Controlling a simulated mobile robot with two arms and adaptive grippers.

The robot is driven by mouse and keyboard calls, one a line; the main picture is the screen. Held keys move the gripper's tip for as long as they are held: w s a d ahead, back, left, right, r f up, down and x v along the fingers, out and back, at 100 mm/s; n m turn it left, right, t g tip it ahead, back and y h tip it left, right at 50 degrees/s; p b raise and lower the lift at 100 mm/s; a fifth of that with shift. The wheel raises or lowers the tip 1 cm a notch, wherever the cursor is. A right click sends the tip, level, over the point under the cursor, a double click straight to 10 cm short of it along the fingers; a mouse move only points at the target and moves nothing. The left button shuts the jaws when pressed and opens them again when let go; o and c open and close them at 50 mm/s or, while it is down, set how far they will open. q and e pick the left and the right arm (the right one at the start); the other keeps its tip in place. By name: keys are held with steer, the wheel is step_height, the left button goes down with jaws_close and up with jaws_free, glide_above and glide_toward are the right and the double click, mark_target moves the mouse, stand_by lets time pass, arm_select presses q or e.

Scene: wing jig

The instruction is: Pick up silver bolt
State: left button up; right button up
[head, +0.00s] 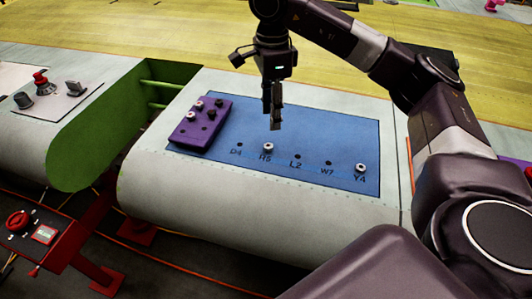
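A silver bolt (268,148) stands at the position marked H5 on the blue panel (335,135). Another silver bolt (361,167) stands at Y4, near the panel's right end. My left gripper is out of view.
Dark empty holes show at D4 (240,144), L2 (297,156) and W7 (326,163). The panel lies on a rounded light-grey wing section (270,210). A green rib (100,140) and a red-knobbed control box (40,85) are at left. My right arm covers the right side.

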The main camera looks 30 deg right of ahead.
mark_target(268, 146)
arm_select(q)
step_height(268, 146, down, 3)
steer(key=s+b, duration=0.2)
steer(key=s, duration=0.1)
arm_select(e)
steer(key=f, duration=0.3)
steer(key=shift+w+f, duration=0.3)
steer(key=shift+w, duration=0.1)
step_height(268, 146, down, 2)
steer(key=shift+p, duration=0.5)
steer(key=shift+f+p, duration=0.3)
step_height(268, 146, down, 4)
steer(key=p, duration=0.2)
steer(key=shift+w+f+p, duration=0.15)
steer(key=shift+f+p, duration=0.05)
steer(key=shift+p, duration=0.1)
steer(key=shift+f, duration=0.3)
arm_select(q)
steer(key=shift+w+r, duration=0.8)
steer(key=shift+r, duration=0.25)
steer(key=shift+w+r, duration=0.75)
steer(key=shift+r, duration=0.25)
arm_select(e)
jaws_close()
